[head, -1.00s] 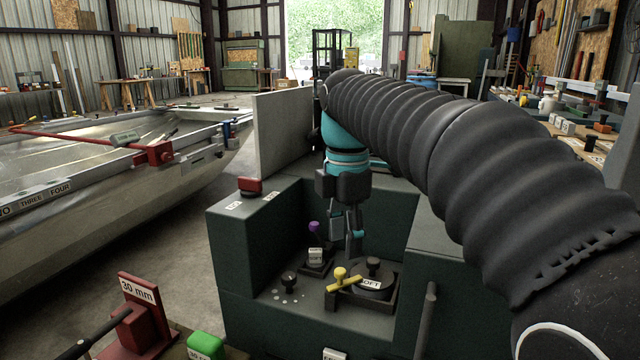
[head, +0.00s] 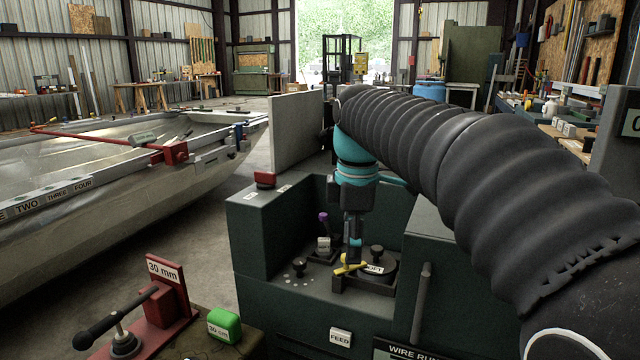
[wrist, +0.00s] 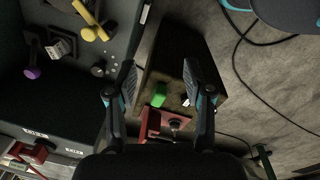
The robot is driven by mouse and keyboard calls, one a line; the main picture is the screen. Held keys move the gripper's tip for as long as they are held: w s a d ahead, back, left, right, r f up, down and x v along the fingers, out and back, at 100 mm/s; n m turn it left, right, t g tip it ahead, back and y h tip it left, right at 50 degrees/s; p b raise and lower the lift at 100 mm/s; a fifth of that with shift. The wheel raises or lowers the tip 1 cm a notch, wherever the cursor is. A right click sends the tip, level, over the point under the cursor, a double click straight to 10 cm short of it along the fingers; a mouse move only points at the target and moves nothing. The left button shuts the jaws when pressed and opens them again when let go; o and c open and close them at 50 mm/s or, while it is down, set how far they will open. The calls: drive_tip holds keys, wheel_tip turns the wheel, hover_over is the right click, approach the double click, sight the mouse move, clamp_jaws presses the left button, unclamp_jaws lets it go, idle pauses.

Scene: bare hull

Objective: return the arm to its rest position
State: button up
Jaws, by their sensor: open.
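My arm, in a black ribbed sleeve, reaches from the right of the head view over the dark green machine (head: 300,315). My gripper (head: 353,252) hangs fingers-down in front of the machine's recess, and its fingers overlap in that view. The wrist view shows my gripper (wrist: 160,72) open, with a wide gap and nothing held. Through the gap, well beyond the fingertips, show a green block (wrist: 159,95) and a red clamp stand (wrist: 152,122). In the head view a yellow handle (head: 350,267) shows close by my fingers; I cannot tell whether they touch.
The recess holds a purple-topped lever (head: 323,218), black knobs (head: 298,267) and a round plate. A pale upright panel (head: 297,135) stands behind. The red "30 mm" stand (head: 168,300) and green block (head: 224,325) are front left. A metal boat hull (head: 90,215) lies left, with open floor between.

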drive_tip(key=s+d+f+m+t, duration=0.2)
drive_tip(key=s+d+f+m, duration=0.3)
drive_tip(key=s+f+m, duration=0.2)
drive_tip(key=s+d+f+m+t, duration=0.2)
drive_tip(key=s+d+f+m, duration=0.3)
drive_tip(key=s+m, duration=0.5)
drive_tip(key=shift+s+d+f+m+t, duration=0.15)
drive_tip(key=shift+s+f+m+t, duration=0.25)
drive_tip(key=shift+s+f, duration=1.05)
drive_tip(key=shift+s+r, duration=0.5)
drive_tip(key=shift+r, duration=0.05)
